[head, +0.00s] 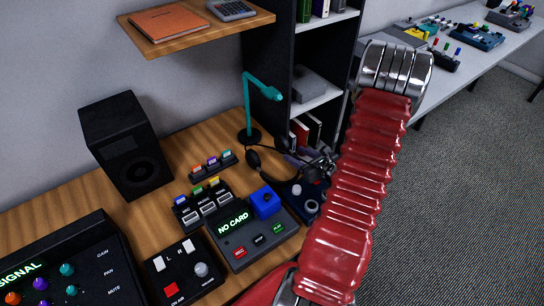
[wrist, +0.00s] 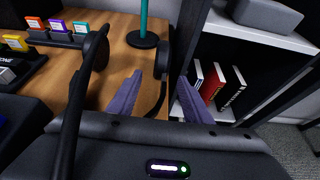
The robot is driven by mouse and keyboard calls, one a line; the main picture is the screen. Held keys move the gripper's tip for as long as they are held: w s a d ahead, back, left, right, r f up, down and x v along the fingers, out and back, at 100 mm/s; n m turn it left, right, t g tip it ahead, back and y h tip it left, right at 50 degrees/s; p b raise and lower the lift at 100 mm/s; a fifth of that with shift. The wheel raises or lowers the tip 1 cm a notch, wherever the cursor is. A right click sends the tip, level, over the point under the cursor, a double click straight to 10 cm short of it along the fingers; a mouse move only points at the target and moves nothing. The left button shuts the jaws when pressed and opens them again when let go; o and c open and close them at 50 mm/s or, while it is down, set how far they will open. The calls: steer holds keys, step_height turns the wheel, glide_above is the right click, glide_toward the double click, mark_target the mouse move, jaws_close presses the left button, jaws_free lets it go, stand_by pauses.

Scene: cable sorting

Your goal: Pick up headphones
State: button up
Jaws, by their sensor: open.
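The black headphones (head: 254,160) are at the right end of the wooden desk, with one ear cup and a thin curved band showing in the head view. In the wrist view, an ear cup (wrist: 98,48) is left of my fingers and a second dark cup shows near the lamp base. My gripper (wrist: 160,82) has two purple fingers spread apart over the desk's right edge, with nothing clamped between them. The left finger is between the two cups. In the head view my gripper (head: 305,157) is beside the headphones, partly hidden by my red arm. Whether it touches them I cannot tell.
A teal lamp (head: 248,115) stands just behind the headphones. A grey card device (head: 240,238) and small coloured card holders (head: 212,164) are to the left. A dark shelf (head: 318,100) with books rises close on the right. A black speaker (head: 125,145) stands farther left.

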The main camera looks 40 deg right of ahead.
mark_target(289, 150)
steer(key=shift+w, duration=0.15)
steer(key=shift+x, duration=1.05)
steer(key=shift+x, duration=2.6)
steer(key=shift+d, duration=0.15)
steer(key=shift+c, duration=0.3)
jaws_close()
